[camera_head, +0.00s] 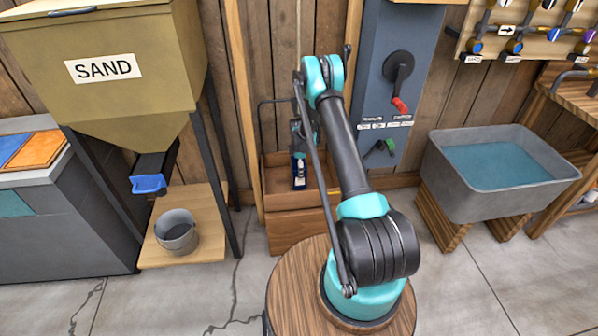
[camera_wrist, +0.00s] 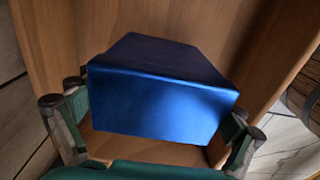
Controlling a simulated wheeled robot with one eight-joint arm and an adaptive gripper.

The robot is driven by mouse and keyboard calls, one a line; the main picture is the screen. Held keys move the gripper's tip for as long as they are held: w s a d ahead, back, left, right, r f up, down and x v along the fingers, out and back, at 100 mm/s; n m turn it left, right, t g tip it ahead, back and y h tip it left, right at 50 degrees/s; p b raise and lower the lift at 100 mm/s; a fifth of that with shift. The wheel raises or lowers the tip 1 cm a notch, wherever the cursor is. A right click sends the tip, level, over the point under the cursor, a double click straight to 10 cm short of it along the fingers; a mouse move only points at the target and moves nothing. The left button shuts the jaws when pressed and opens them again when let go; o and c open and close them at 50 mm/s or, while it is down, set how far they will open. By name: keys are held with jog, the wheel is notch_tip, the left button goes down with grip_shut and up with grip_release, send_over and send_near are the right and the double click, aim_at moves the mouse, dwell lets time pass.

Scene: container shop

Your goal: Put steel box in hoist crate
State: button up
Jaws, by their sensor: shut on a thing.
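The steel box (camera_wrist: 160,100) is blue with a slight sheen and sits between the two fingers of my gripper (camera_wrist: 150,140) in the wrist view. My gripper is shut on it. In the head view the steel box (camera_head: 299,172) is a small dark blue shape under my gripper (camera_head: 299,155), at the wooden hoist crate (camera_head: 278,201). The crate's wooden inside also shows around the box in the wrist view (camera_wrist: 55,40). The box appears within the crate's walls; I cannot tell whether it touches the floor of the crate.
A sand hopper (camera_head: 150,95) with a blue handle stands left, above a grey bucket (camera_head: 177,235). A blue-grey panel (camera_head: 375,60) with a red-tipped lever stands behind my arm. A water trough (camera_head: 470,195) stands right. A round wooden table (camera_head: 290,290) is in front.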

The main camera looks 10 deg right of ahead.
jog(key=shift+f, duration=0.35)
jog(key=shift+f, duration=0.1)
jog(key=o, duration=1.5)
